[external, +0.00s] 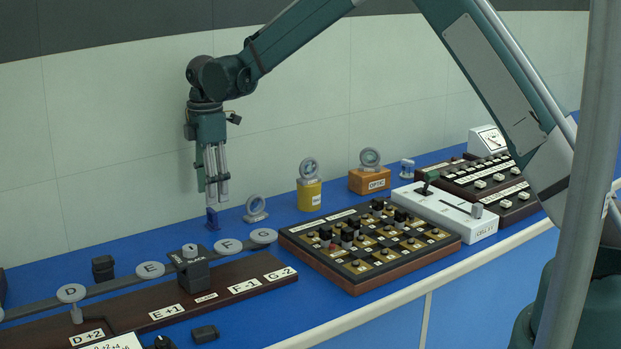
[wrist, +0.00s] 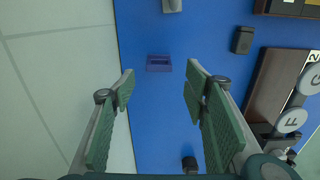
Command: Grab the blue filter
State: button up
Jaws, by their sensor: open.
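The blue filter (external: 212,220) is a small dark blue piece standing on the blue bench top, near the wall. In the wrist view the filter (wrist: 159,63) looks like a small purple-blue block with a darker recess, just beyond the gap between my fingertips. My gripper (external: 212,194) points down a little above the filter and is open and empty. In the wrist view my gripper (wrist: 160,77) shows its two green-padded fingers spread apart, with the filter lined up between them and apart from both.
A ring lens on a stand (external: 256,210) is close right of the filter; a yellow cylinder (external: 310,197) and orange block (external: 370,181) bear more lenses. A dark rail board (external: 225,278) with lettered discs lies in front. A black block (external: 103,268) is to the left. The wall is close behind.

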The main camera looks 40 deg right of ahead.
aim_at(211, 210)
jog(key=shift+f, duration=1.3)
jog(key=shift+w+d+f, duration=0.1)
jog(key=shift+f, duration=2.5)
jog(key=c, duration=0.9)
